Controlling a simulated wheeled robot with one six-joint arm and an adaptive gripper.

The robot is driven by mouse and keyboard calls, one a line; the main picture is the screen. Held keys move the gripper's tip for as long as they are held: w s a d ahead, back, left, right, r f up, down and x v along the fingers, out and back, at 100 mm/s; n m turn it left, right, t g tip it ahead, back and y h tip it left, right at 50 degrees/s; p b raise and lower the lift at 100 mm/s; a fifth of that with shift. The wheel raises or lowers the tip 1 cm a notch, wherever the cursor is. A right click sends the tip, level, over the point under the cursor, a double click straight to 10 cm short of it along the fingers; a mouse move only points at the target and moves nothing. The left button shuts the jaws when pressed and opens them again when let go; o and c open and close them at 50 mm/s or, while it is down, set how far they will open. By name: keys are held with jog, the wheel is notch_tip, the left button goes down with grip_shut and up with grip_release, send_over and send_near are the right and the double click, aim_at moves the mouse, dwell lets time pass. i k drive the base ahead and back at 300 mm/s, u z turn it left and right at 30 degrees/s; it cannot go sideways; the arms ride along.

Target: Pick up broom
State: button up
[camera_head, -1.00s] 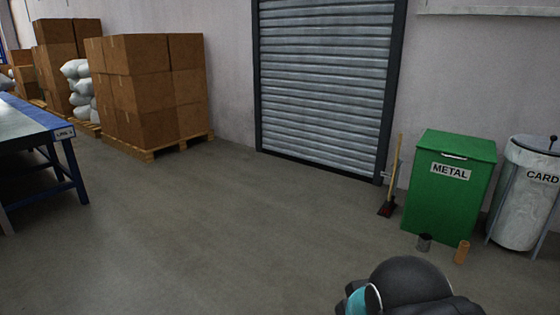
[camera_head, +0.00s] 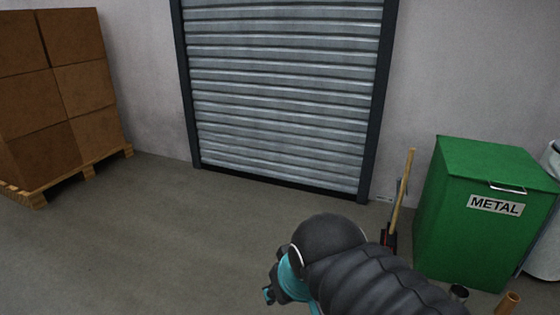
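The broom (camera_head: 402,193) leans upright against the wall, between the roller shutter and the green metal bin. It has a light wooden handle and a dark and red head low down. My arm partly hides the broom's lower end. My arm, with dark ribbed covering and teal parts, crosses the bottom of the view in front of the broom. My gripper is not clearly visible; only a small dark and teal part shows at the arm's left end.
The green METAL bin (camera_head: 480,240) stands just right of the broom. Boxes on a pallet (camera_head: 62,100) stand at left. The floor before the shutter (camera_head: 285,95) is clear.

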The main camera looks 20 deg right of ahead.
aim_at(390, 236)
jog(key=i, duration=2.4)
jog(key=z, duration=3.75)
jog(key=i, duration=0.5)
jog(key=u, duration=0.05)
